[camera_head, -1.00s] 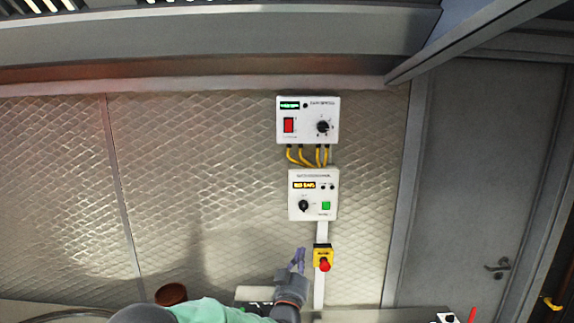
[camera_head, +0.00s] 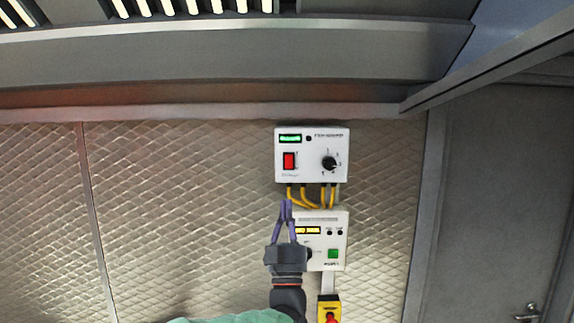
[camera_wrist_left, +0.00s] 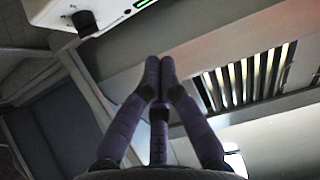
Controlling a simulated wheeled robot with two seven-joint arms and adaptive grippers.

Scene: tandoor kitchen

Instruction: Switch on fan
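The upper white control box (camera_head: 311,172) is on the patterned wall, with a red rocker switch (camera_head: 289,161), a black knob (camera_head: 329,163) and a lit green display (camera_head: 290,138). Its small label is hard to read. My left gripper (camera_head: 287,203) points up, its fingertips just below this box in the picture and in front of the left edge of the lower box. In the left wrist view the fingertips (camera_wrist_left: 159,68) meet with nothing between them. A white box (camera_wrist_left: 95,12) with a black knob (camera_wrist_left: 85,23) shows at the upper left there. My right gripper is out of view.
A lower white box (camera_head: 333,225) has an amber display and a green button; yellow cables (camera_head: 298,197) join the two boxes. A yellow box with a red stop button (camera_head: 330,317) is below. A grey hood (camera_head: 240,52) overhangs above, and a door (camera_head: 500,200) is at right.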

